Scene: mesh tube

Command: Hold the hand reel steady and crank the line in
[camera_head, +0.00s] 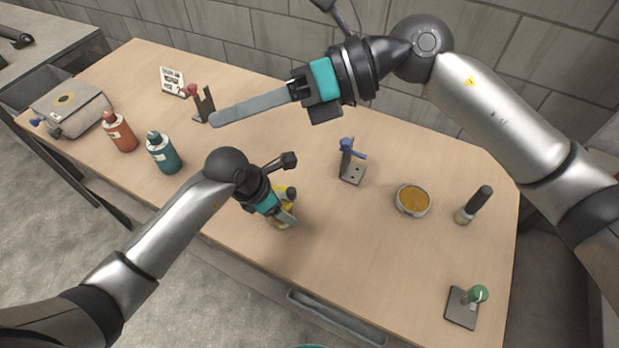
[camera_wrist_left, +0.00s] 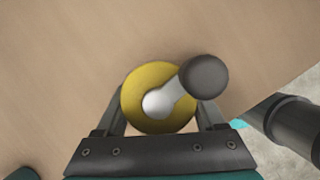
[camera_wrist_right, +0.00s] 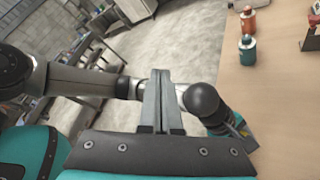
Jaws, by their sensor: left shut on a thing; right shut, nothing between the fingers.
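The hand reel (camera_head: 280,221) is yellow and stands near the table's front edge in the head view, partly hidden by my left gripper (camera_head: 288,217). In the left wrist view the reel (camera_wrist_left: 138,88) shows as a yellow disc with a pale crank arm (camera_wrist_left: 160,101) and a dark round knob (camera_wrist_left: 204,76) at the upper right. The left fingers are shut on the reel, one on each side. My right gripper (camera_head: 215,119) is shut and empty, high over the table and apart from the reel. Its closed fingers (camera_wrist_right: 162,78) show in the right wrist view. No line can be made out.
Red (camera_head: 120,132) and teal (camera_head: 162,152) bottles and a grey case (camera_head: 71,108) are at the left. A bracket with a blue part (camera_head: 352,163), a round dish (camera_head: 412,199), a dark-handled tool (camera_head: 473,206) and a green-knobbed stand (camera_head: 465,305) are at the right.

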